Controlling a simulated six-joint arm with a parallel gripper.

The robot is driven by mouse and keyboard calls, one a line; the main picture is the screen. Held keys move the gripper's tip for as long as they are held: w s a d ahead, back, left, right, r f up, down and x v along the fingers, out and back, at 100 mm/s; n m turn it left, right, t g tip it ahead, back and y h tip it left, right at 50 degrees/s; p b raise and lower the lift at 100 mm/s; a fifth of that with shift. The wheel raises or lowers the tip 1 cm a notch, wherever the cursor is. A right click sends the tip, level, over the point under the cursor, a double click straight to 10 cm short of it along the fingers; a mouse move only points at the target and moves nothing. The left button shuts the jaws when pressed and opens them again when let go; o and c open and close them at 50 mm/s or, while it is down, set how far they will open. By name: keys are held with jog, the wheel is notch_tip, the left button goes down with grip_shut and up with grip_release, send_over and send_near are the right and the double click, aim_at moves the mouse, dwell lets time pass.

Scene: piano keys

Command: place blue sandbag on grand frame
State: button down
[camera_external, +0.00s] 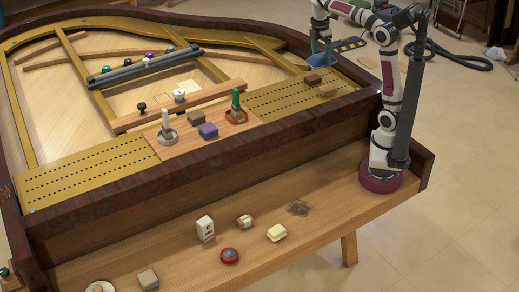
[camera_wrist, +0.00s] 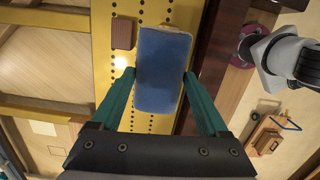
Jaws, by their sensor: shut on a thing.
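The blue sandbag (camera_wrist: 164,72) is between the teal fingers of my gripper (camera_wrist: 160,80) in the wrist view. My gripper is shut on it. The gold, hole-dotted grand frame (camera_wrist: 180,14) lies beneath the bag in that view. In the external view, my gripper (camera_external: 321,62) points down at the right end of the grand frame (camera_external: 285,97), near the piano's dark rim.
A brown block (camera_wrist: 123,33) lies close beside the bag. In the external view, a dark brown block (camera_external: 313,79) and a lighter one (camera_external: 328,91) lie on the frame near my gripper.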

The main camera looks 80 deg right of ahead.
jog(key=shift+w+a+f, duration=0.1)
jog(key=shift+f, duration=0.45)
jog(key=shift+w+a+f, duration=0.1)
jog(key=shift+f, duration=0.45)
jog(key=w+a+f, duration=0.4)
jog(key=w, duration=0.1)
jog(key=w+a+f, duration=0.2)
jog(key=w, duration=0.1)
jog(key=shift+a+f, duration=0.2)
jog(key=shift+a, duration=0.2)
jog(key=shift+w+a+f, duration=0.15)
jog(key=shift+f, duration=0.95)
jog(key=shift+w+a+f, duration=0.1)
jog(key=shift+w+f, duration=0.05)
jog(key=shift+f, duration=0.95)
grip_release()
jog(key=shift+f, duration=0.15)
